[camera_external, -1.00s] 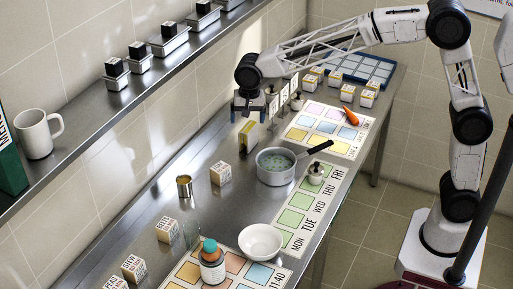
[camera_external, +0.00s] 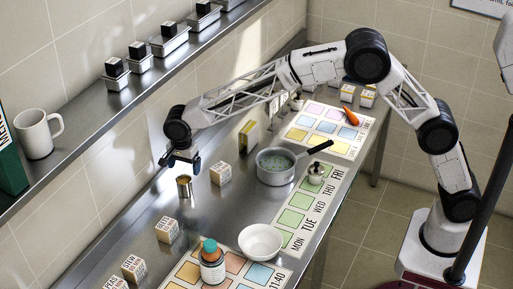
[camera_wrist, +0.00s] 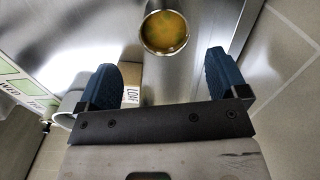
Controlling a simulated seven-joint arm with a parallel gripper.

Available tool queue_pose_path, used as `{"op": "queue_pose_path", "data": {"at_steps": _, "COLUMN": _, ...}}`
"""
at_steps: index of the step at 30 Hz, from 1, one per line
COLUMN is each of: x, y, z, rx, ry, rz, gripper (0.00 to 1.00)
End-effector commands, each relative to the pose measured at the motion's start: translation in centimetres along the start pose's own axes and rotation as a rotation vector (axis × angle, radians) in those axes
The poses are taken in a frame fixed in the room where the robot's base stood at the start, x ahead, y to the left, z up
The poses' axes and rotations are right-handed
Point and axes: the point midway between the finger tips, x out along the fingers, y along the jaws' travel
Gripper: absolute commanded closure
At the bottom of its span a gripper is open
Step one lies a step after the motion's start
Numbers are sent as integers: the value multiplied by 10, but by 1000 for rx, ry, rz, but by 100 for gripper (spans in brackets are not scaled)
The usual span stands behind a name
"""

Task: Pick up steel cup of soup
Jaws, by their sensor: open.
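The steel cup of soup (camera_external: 184,187) stands upright on the metal counter, left of the middle in the external view. In the wrist view the cup (camera_wrist: 164,32) shows from above, with yellow-orange soup and green bits in it. My gripper (camera_external: 181,164) is just above the cup in the external view, pointing down. In the wrist view its two blue fingers (camera_wrist: 168,80) are wide apart and empty, and the cup lies beyond the fingertips, between their lines. The gripper is open and I see no contact with the cup.
A lettered wooden block (camera_external: 221,174) stands close to the right of the cup; it reads LOAF in the wrist view (camera_wrist: 131,82). A pot (camera_external: 275,168) with a dark handle, a white bowl (camera_external: 260,243) and a bottle (camera_external: 212,264) stand farther off. The wall is behind the counter (camera_external: 150,205).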

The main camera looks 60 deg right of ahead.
Motion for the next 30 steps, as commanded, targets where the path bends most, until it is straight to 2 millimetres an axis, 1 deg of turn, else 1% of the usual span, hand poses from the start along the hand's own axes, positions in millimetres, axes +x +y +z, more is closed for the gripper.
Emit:
{"op": "queue_pose_path", "data": {"at_steps": 1, "x": 5, "y": -3, "z": 4, "rx": 8, "ry": 1, "rz": 2, "gripper": 8}}
{"op": "queue_pose_path", "data": {"at_steps": 4, "x": 9, "y": -7, "z": 8, "rx": 22, "ry": 1, "rz": 3, "gripper": 8}}
{"op": "queue_pose_path", "data": {"at_steps": 17, "x": 13, "y": -7, "z": 9, "rx": 25, "ry": 1, "rz": 4, "gripper": 8}}
{"op": "queue_pose_path", "data": {"at_steps": 25, "x": 33, "y": -7, "z": 8, "rx": 25, "ry": 2, "rz": 6, "gripper": 8}}
{"op": "queue_pose_path", "data": {"at_steps": 30, "x": 37, "y": -7, "z": 8, "rx": 25, "ry": 1, "rz": 4, "gripper": 8}}
